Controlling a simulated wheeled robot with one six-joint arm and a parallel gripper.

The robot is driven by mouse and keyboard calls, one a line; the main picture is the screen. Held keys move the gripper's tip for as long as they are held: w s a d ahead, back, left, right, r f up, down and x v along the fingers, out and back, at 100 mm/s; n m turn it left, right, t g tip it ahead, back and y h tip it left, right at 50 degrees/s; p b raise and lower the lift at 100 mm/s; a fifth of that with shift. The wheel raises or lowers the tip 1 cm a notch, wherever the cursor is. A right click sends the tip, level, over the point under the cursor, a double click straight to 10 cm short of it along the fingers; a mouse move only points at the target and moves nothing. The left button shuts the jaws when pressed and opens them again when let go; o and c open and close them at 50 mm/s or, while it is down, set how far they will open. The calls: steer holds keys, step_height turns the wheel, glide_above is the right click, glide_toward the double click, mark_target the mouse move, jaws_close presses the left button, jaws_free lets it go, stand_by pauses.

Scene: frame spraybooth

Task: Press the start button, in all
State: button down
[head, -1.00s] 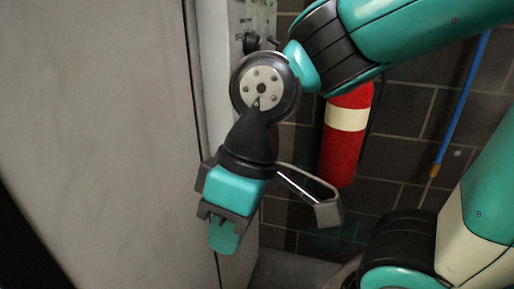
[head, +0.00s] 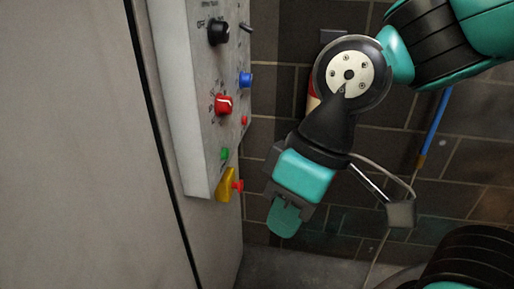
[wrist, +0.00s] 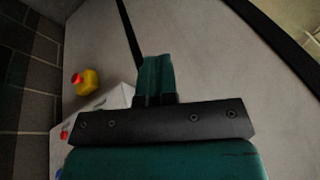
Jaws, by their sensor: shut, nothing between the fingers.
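A grey control panel (head: 180,90) on the cabinet's side carries the controls. A small green button (head: 224,154) sits near its lower edge, with a small red button (head: 244,120) above and to the right. No start label is readable. My gripper (head: 283,220) is shut and empty, pointing down, to the right of the panel and apart from it in the picture. In the wrist view its teal fingers (wrist: 157,78) are together, in front of the pale cabinet. The panel's lower part (wrist: 115,98) shows behind the gripper body, which hides the green button there.
A yellow box with a red mushroom button (head: 238,186) hangs below the green button; it also shows in the wrist view (wrist: 88,82). A brick wall (head: 275,100) stands behind.

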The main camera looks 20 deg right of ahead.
steer(key=w+d+f+m+t+y+p, duration=0.1)
steer(key=w+d+f+m+t+y, duration=0.15)
steer(key=w+m, duration=0.7)
steer(key=w+d+f+m+t+y, duration=0.1)
steer(key=w+d+m+t, duration=0.1)
steer(key=w+d, duration=0.4)
steer(key=w+d+f+m+t+y+p, duration=0.1)
steer(key=w+d+m+t, duration=0.2)
steer(key=w+d, duration=0.2)
steer(key=shift+w+d+f+y, duration=0.3)
steer(key=shift+w+d+y, duration=0.05)
steer(key=shift+w, duration=0.8)
steer(key=shift+a, duration=0.1)
steer(key=p, duration=0.2)
glide_toward(227, 155)
step_height(227, 155, down, 3)
steer(key=w, duration=0.1)
steer(key=a, duration=0.1)
steer(key=w+a+p, duration=0.1)
steer(key=w+a, duration=0.1)
steer(key=a, duration=0.1)
steer(key=shift+w+f, duration=0.15)
steer(key=shift+f, duration=0.2)
steer(key=shift+w+a+f, duration=0.1)
steer(key=shift+w+a, duration=0.2)
steer(key=shift+w, duration=0.05)
